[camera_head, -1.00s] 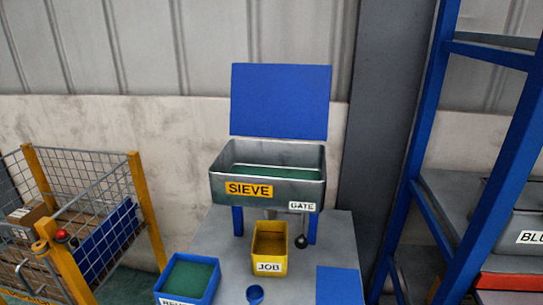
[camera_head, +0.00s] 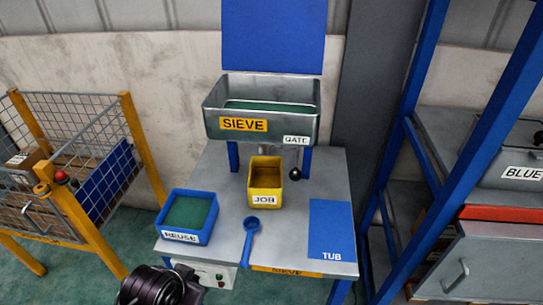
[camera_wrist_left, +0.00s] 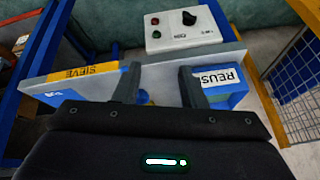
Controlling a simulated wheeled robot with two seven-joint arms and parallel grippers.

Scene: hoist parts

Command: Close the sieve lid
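The grey sieve (camera_head: 263,125), marked SIEVE, stands on blue legs above the table, with green inside. Its blue lid (camera_head: 272,38) stands upright behind it, open, its top cut off by the frame. My left arm shows as a dark part at the bottom left of the head view, in front of the table. In the left wrist view my left gripper (camera_wrist_left: 160,84) has its two dark fingers apart with nothing between them, near the table's front edge, well below and in front of the sieve. My right gripper is in neither current view.
The table (camera_head: 220,225) holds a yellow JOB bin (camera_head: 265,190), a blue REUSE box (camera_head: 187,222), a blue scoop (camera_head: 250,232) and a blue TUB pad (camera_head: 332,228). A control box (camera_wrist_left: 181,27) sits on its front. A wire cage stands left; a blue rack stands right.

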